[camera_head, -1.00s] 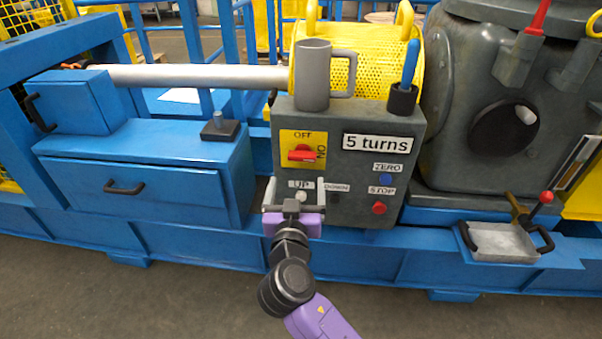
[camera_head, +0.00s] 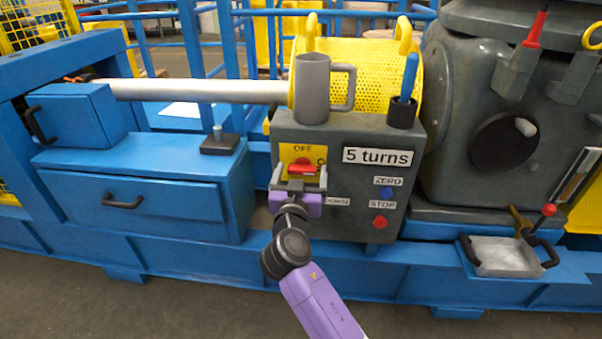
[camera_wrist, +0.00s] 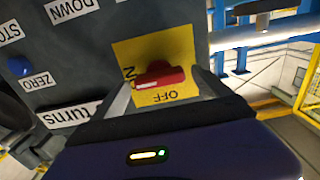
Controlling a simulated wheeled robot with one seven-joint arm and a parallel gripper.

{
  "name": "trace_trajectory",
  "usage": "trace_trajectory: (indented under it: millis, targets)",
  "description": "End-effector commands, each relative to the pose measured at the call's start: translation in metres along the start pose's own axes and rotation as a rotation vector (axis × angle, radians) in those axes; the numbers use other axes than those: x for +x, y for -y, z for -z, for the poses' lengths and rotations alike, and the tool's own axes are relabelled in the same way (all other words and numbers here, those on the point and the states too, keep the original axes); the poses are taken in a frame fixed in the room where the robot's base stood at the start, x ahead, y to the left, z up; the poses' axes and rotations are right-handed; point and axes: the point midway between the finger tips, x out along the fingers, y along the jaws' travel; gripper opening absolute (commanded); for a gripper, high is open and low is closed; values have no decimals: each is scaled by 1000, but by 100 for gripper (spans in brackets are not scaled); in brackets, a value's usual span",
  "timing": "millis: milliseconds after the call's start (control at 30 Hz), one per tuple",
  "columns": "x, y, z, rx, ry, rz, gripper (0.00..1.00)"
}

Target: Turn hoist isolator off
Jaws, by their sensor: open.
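The hoist isolator is a red rotary handle (camera_head: 303,170) on a yellow plate (camera_head: 290,152) marked OFF at the top, on the front of a grey control box (camera_head: 345,210). The handle lies about level in the head view. The plate's other label is partly hidden. My gripper (camera_head: 298,178) is open just in front of the handle. In the wrist view the red handle (camera_wrist: 160,76) shows between the two fingers, with the OFF label beside it. I cannot tell whether the fingers touch it.
The box also carries a "5 turns" label (camera_head: 377,156), a blue ZERO button (camera_head: 386,193) and a red STOP button (camera_head: 380,222). A grey mug (camera_head: 312,90) and a black cup (camera_head: 402,112) with a blue-handled tool stand on top. A blue drawer unit (camera_head: 140,195) is at left.

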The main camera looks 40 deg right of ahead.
Motion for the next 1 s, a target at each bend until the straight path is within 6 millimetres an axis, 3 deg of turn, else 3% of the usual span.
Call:
trace_trajectory:
  millis: [100, 400, 767, 1000]
  targets:
    - [0, 0, 0, 0, 0, 0, 85]
    - [0, 0, 0, 0, 0, 0, 26]
    - [-1, 0, 0, -59, 0, 0, 25]
    - [-1, 1, 1, -219, -1, 0, 25]
